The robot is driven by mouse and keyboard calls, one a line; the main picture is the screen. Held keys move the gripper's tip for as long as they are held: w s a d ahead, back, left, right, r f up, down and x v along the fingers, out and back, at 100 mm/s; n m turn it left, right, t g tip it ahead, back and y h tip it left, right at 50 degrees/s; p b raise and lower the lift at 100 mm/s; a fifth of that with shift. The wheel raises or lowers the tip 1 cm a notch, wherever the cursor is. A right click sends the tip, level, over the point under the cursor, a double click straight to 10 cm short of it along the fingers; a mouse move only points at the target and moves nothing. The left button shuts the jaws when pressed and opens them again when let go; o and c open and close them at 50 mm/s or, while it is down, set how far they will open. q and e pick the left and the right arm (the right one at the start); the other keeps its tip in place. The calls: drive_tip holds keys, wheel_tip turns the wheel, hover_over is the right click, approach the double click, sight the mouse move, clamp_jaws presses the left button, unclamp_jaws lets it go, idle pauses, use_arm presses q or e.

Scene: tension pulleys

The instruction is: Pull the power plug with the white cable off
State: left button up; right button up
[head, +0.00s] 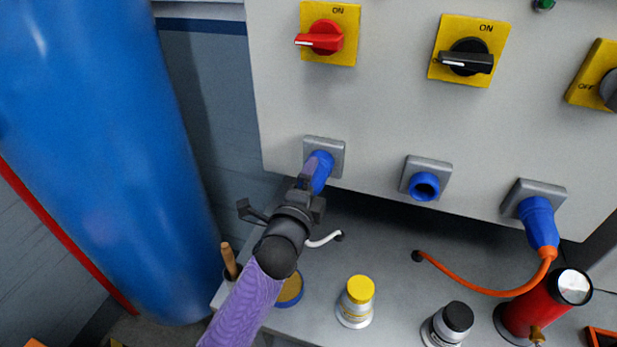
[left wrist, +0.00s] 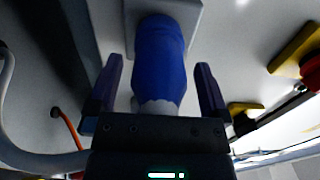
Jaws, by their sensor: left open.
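The blue power plug (head: 321,168) sits in the left grey socket (head: 335,146) on the panel. Its white cable (head: 322,240) shows below my gripper and runs to a hole in the ledge. My left gripper (head: 310,178) is at this plug and hides part of it. In the left wrist view, the blue plug (left wrist: 159,62) stands between the two open fingers of my left gripper (left wrist: 158,88), with a gap on each side. The pale cable (left wrist: 40,157) curves at the left there. My right gripper is not in view.
The middle blue socket (head: 425,186) is empty. Another blue plug (head: 538,218) with an orange cable (head: 490,291) is at the right. Yellow-capped (head: 358,300) and black-capped bottles (head: 450,325) and a red cylinder (head: 535,308) stand on the ledge. A big blue cylinder (head: 120,140) rises at left.

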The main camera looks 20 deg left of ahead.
use_arm(q)
drive_tip(key=shift+w+a+r, duration=0.15)
drive_tip(key=shift+a+r, duration=0.05)
drive_tip(key=shift+r, duration=0.3)
clamp_jaws()
unclamp_jaws()
drive_tip(key=shift+s+d+f, duration=0.1)
drive_tip(key=shift+s+f, duration=0.1)
drive_tip(key=shift+s, duration=0.05)
drive_tip(key=s+p, duration=0.1)
drive_tip(key=s, duration=0.8)
drive_tip(key=shift+s+f, duration=0.3)
drive_tip(key=shift+s, duration=0.05)
